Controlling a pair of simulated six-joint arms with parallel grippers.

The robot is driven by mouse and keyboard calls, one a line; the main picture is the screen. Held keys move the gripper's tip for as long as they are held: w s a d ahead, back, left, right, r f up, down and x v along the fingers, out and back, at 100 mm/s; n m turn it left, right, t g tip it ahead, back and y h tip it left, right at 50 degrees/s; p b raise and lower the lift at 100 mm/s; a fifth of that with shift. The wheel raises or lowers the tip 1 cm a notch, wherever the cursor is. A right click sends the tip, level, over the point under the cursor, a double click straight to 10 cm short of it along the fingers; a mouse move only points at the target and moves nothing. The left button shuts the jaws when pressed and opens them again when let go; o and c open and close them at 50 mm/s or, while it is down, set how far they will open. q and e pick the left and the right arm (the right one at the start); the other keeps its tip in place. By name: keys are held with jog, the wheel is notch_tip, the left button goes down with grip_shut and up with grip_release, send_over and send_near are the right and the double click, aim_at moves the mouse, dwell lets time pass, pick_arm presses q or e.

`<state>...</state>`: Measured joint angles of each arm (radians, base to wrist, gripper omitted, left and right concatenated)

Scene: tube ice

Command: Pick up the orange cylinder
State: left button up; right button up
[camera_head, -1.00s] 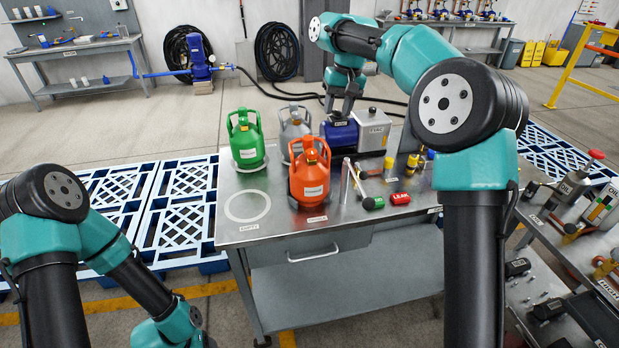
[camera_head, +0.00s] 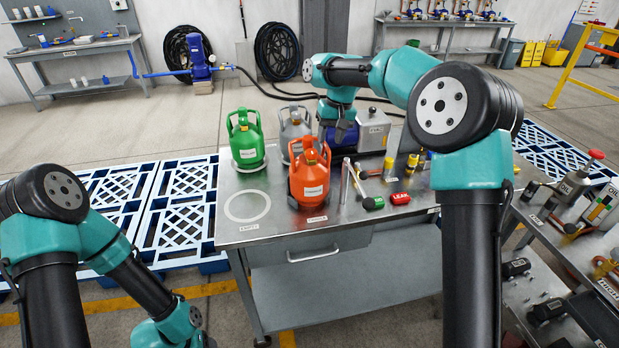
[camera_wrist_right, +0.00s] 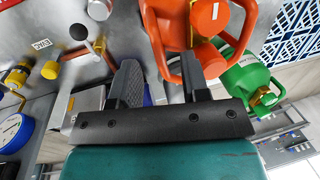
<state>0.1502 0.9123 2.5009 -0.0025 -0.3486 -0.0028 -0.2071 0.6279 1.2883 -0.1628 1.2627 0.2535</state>
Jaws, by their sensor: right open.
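The orange cylinder (camera_head: 309,180) stands upright at the table's front, on a spot labelled at the front edge. It has a collar handle on top. In the right wrist view the orange cylinder (camera_wrist_right: 186,20) fills the upper middle, its handle ring close to one finger. My right gripper (camera_head: 341,130) is behind and slightly right of the cylinder's top, pointing down. Its two fingers (camera_wrist_right: 157,80) are apart with nothing held between them. Whether a finger touches the handle cannot be told. My left gripper is out of the picture.
A green cylinder (camera_head: 247,141) and a grey cylinder (camera_head: 293,131) stand left and behind. An empty white ring (camera_head: 247,206) marks bare tabletop at left.

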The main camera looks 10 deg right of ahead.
aim_at(327, 147)
jog(key=f, duration=0.4)
jog(key=shift+a+f, duration=0.35)
jog(key=shift+f, duration=0.05)
jog(key=shift+c, duration=0.2)
grip_shut()
jog(key=shift+r, duration=0.1)
dwell(1.0)
